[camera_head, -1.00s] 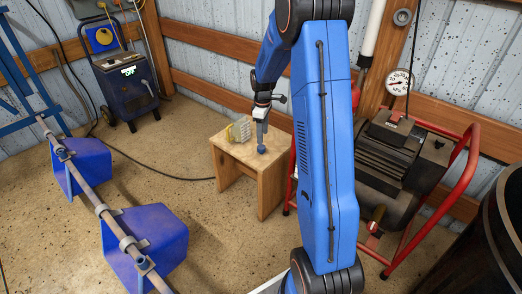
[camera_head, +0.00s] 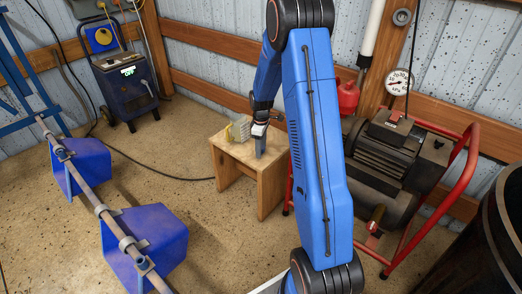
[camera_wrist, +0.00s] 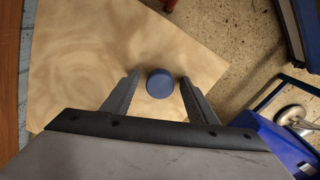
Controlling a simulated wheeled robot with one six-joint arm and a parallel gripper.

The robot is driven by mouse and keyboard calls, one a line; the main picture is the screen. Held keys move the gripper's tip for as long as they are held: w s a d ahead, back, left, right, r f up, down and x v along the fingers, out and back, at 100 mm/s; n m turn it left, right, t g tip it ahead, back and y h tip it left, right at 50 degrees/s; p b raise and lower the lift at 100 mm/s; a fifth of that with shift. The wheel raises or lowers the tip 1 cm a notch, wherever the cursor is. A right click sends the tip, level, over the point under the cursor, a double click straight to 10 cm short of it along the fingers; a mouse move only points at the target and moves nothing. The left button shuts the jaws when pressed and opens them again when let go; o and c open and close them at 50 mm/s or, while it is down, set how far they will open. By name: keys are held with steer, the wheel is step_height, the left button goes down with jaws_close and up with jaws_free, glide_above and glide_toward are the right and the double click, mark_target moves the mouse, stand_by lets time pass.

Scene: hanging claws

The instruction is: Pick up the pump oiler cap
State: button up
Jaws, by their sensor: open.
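In the wrist view a small round blue cap (camera_wrist: 160,82), which I take to be the pump oiler cap, lies on a pale wooden stool top (camera_wrist: 90,55). My gripper (camera_wrist: 160,92) is open, with one finger on each side of the cap and gaps showing between. In the head view my gripper (camera_head: 260,150) points down over the right part of the stool (camera_head: 222,160). I cannot tell how far the fingertips are above the stool top.
A pale yellowish object (camera_head: 240,129) stands on the stool just left of my gripper. A machine in a red tube frame (camera_head: 470,165) stands to the right. Blue blocks on a bar (camera_head: 150,235) are at the left. The floor between is mostly clear.

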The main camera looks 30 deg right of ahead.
steer(key=c, duration=1.2)
steer(key=shift+r, duration=0.1)
step_height(320, 180, up, 10)
steer(key=shift+f, duration=0.1)
